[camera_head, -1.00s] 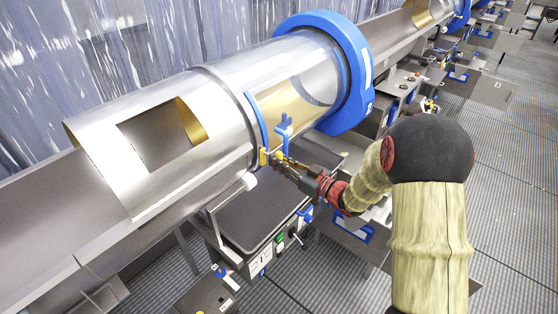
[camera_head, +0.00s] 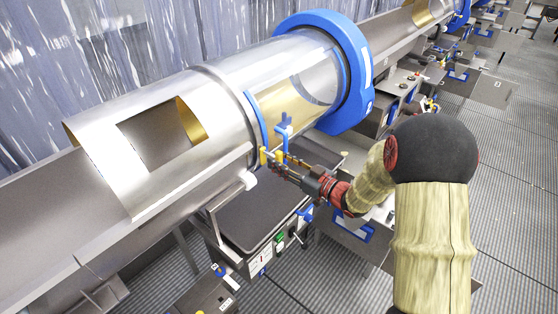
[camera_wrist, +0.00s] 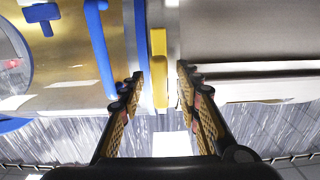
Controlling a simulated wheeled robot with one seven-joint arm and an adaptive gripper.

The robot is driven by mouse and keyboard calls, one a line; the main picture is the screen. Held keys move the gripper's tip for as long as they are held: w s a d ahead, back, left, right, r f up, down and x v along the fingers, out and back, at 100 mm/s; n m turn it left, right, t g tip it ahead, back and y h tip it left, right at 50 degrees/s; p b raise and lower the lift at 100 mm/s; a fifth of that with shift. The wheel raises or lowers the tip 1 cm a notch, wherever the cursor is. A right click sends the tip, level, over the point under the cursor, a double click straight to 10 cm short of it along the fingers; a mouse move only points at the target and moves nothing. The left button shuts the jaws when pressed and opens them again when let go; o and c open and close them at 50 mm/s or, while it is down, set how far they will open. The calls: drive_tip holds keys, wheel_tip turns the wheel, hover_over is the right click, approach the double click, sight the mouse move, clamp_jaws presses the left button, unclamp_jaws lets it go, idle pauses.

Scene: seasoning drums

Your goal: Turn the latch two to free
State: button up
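A yellow latch piece (camera_head: 263,156) sits at the lower end of the blue band on the drum, beside the steel ring. In the wrist view, a yellow bar (camera_wrist: 158,66) stands upright between my fingertips. My gripper (camera_head: 278,163) is at the latch, and its fingers (camera_wrist: 161,80) are apart, one on each side of the bar. A narrow gap shows on both sides, so I see no clear contact. No number on the latch is readable. A second yellow part (camera_head: 279,156) is partly hidden beside my fingers.
The clear drum (camera_head: 295,85) has a thick blue collar (camera_head: 352,70) on its right and a blue handle (camera_head: 284,130) just above my gripper. A grey flat-topped unit (camera_head: 255,215) lies below.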

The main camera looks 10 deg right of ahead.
drive_tip(key=v, duration=1.1)
drive_tip(key=shift+d, duration=0.1)
